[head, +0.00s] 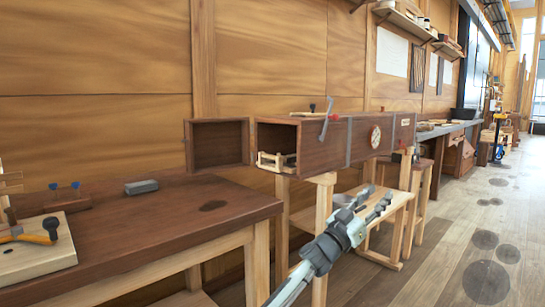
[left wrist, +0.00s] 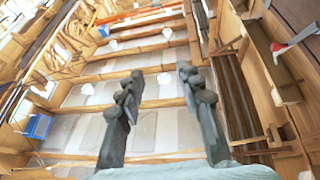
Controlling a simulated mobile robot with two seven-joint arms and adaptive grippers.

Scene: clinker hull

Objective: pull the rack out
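A long dark wooden box (head: 323,147) lies level on pale trestles in the head view. Its door (head: 220,145) stands open to the left of its near end. A pale wooden rack (head: 276,162) sits low inside the opening, its front end showing; the rest is hidden in the box. My left gripper (head: 374,199) is in front of the box and to the right of its opening, apart from the rack. In the left wrist view, the left gripper (left wrist: 160,82) is open with nothing between its fingers. My right gripper is not in view.
A dark workbench (head: 165,220) stands at the left, with a grey block (head: 141,187) and tools on it. Wooden floor (head: 440,255) is clear at the right.

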